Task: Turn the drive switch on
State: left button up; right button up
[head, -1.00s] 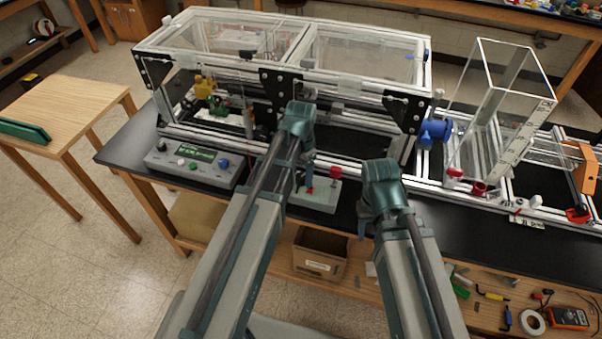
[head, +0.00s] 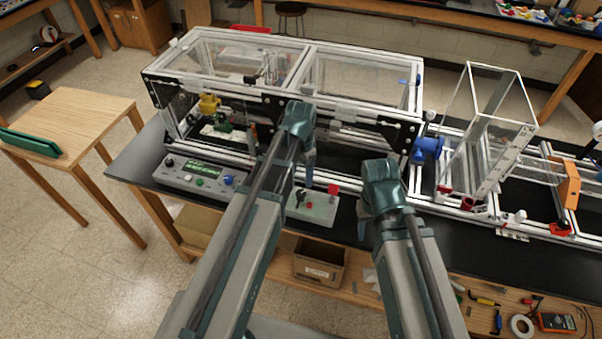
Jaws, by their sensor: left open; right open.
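A small pale panel (head: 322,212) lies at the bench's front edge, with a black lever-like part (head: 299,198), a small red button and a red block (head: 333,188) on it. I cannot tell for certain which part is the drive switch, or its position. My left gripper (head: 308,174) is open and empty, pointing down just behind and above the panel; its arm hides the panel's left side. My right gripper (head: 364,222) is open and empty, to the right of the panel, by the bench's front edge. Neither gripper visibly holds anything.
A grey control box (head: 200,181) with a display and knobs stands left of the panel. Behind is an extrusion frame with a clear enclosure (head: 358,78). A blue motor-like part (head: 429,148) and clear box (head: 487,130) stand right. A cardboard box (head: 320,265) sits below.

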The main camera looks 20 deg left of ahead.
pick_arm(q)
notch_tip(320, 180, up, 5)
jog(key=p, duration=0.4)
jog(key=shift+r, duration=0.2)
jog(key=s+d+f+n+y+b, duration=0.1)
jog(key=s+d+f+n+b, duration=0.1)
jog(key=s+d+f+b, duration=0.8)
jog(key=s+f+b, duration=0.3)
jog(key=s, duration=0.1)
jog(key=shift+d+f+n, duration=0.15)
jog(key=shift+f+n, duration=0.15)
jog(key=shift+n, duration=0.1)
